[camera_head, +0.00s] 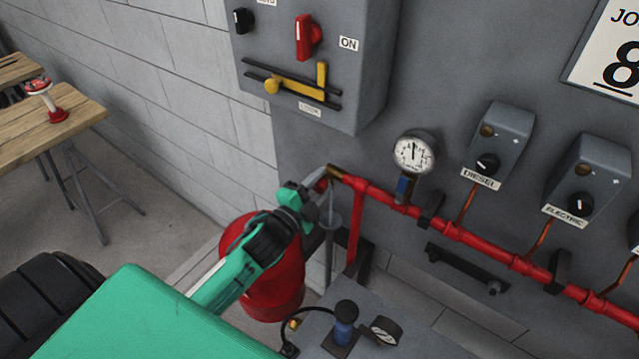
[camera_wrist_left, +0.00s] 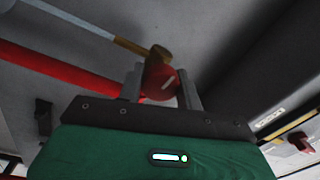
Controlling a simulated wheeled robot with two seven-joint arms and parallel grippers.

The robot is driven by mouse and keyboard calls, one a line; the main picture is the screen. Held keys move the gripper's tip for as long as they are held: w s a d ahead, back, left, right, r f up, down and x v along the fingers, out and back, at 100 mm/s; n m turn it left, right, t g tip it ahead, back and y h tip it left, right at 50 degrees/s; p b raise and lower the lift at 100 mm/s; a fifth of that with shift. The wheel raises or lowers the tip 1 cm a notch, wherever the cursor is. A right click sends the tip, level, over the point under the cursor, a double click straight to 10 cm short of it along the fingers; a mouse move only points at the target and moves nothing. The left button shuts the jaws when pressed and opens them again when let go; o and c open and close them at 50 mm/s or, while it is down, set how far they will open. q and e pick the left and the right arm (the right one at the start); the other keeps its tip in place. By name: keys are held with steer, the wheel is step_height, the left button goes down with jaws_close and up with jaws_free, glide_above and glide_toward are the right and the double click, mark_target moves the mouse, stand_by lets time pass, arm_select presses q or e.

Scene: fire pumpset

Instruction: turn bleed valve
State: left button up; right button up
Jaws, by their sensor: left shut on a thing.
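The bleed valve sits at the left end of the red pipe (camera_head: 460,235). Its brass body (camera_head: 334,171) shows in the head view, and its round red knob (camera_wrist_left: 162,84) shows in the left wrist view. My left gripper (camera_head: 318,186) reaches up to this valve from the lower left. In the left wrist view its two grey fingers (camera_wrist_left: 160,90) stand on either side of the red knob, shut on it. A white line marks the knob's face. In the head view the gripper hides most of the knob. My right gripper is not in view.
A grey control box (camera_head: 355,95) hangs above. A red tank (camera_head: 272,285) stands below my left arm. A wooden table (camera_head: 75,125) is at the left.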

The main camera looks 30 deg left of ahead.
arm_select(q)
steer(key=shift+r+n, duration=0.15)
steer(key=shift+n, duration=0.55)
steer(key=o, duration=1)
steer(key=shift+c, duration=0.2)
steer(key=shift+s+a+f, duration=0.1)
steer(key=shift+s+f, duration=0.15)
steer(key=shift+s, duration=0.15)
steer(key=s+a+b, duration=0.2)
steer(key=s+b, duration=0.3)
steer(key=s, duration=0.7)
steer(key=shift+s+f, duration=0.4)
